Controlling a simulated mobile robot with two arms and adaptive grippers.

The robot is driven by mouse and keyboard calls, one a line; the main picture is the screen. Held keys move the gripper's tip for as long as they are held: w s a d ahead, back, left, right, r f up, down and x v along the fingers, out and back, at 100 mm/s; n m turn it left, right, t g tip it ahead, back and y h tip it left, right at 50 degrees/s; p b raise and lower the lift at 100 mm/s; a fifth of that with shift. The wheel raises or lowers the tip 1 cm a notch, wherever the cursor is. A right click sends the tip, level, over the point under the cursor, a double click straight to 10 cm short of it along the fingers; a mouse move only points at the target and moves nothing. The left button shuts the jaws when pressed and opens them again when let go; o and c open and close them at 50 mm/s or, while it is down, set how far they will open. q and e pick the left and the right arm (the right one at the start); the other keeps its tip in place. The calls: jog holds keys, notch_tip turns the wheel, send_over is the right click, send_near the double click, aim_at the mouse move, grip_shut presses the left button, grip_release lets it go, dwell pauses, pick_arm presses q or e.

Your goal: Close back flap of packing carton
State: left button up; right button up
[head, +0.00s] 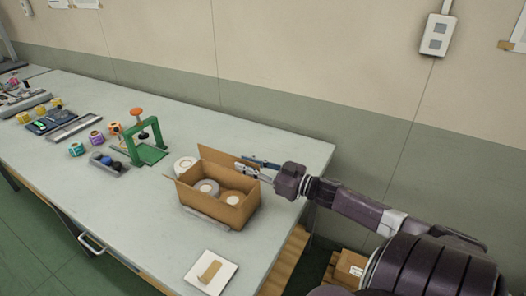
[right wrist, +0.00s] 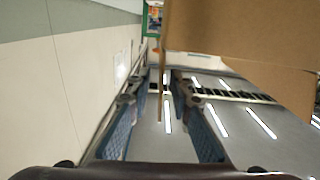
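The packing carton (head: 226,214) stands open on the table with rolls (head: 207,187) inside. Its back flap (head: 218,164) stands raised along the far side. My right gripper (head: 246,164) is behind the carton's right back corner, close to the back flap; I cannot tell whether it touches. The brown carton board (right wrist: 245,45) fills the upper right there, beyond and beside the fingers. My left gripper is not in view.
A white roll (head: 184,165) sits just behind the carton's left side. A green stand (head: 147,145), a grey tray (head: 109,164) and colored rolls are further left. A white pad (head: 210,273) lies at the front. The wall (head: 300,90) is behind the table.

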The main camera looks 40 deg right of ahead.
jog(key=v, duration=0.6)
jog(key=shift+r, duration=0.1)
